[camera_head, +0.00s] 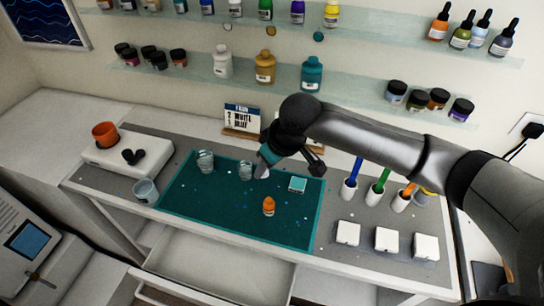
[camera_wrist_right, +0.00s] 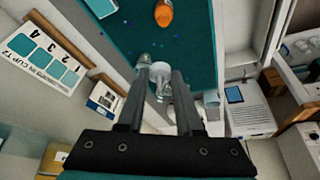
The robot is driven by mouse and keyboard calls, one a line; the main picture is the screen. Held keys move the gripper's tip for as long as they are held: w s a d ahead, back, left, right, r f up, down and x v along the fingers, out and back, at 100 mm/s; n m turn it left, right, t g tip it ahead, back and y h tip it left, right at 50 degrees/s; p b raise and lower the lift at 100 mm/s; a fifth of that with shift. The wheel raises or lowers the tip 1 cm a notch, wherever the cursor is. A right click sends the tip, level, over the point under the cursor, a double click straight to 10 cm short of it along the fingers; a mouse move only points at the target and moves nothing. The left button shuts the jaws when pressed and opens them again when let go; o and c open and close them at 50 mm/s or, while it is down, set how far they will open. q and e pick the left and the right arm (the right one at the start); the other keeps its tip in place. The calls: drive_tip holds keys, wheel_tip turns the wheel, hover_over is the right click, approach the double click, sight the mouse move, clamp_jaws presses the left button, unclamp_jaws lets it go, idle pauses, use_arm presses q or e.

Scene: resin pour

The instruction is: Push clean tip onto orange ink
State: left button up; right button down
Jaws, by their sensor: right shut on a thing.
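The orange ink (camera_head: 268,206) is a small bottle standing on the front part of the teal mat (camera_head: 215,212). It also shows at the top of the wrist view (camera_wrist_right: 164,14). My right gripper (camera_head: 264,163) is over the back part of the mat, behind the ink and apart from it. Its fingers (camera_wrist_right: 160,75) are shut on a small whitish piece, seemingly the clean tip (camera_head: 262,172), which points down. The fingers partly hide it, so its shape is unclear. My left gripper is out of view.
Two clear cups (camera_head: 205,161) (camera_head: 245,169) stand left of my right gripper. White holders with brushes (camera_head: 348,188) and white blocks (camera_head: 386,239) stand farther right. The mat around the ink is mostly clear.

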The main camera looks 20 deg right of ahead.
drive_tip(key=p, duration=0.2)
drive_tip(key=s+f+n+p, duration=0.1)
drive_tip(key=p, duration=0.1)
drive_tip(key=shift+d+n, duration=0.3)
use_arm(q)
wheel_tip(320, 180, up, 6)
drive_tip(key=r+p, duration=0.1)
use_arm(e)
drive_tip(key=b, duration=0.5)
hover_over(267, 199)
drive_tip(key=s+d, duration=0.1)
drive_tip(key=shift+n+y, duration=0.3)
drive_tip(key=shift+y, duration=0.1)
wheel_tip(267, 199, down, 5)
drive_tip(key=shift+f, duration=0.2)
drive_tip(key=shift+f+b, duration=0.3)
drive_tip(key=shift+f, duration=0.05)
use_arm(q)
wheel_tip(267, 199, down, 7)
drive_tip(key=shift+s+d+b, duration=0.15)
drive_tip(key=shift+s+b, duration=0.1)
drive_tip(key=shift+b, duration=0.05)
use_arm(e)
drive_tip(key=shift+f, duration=0.8)
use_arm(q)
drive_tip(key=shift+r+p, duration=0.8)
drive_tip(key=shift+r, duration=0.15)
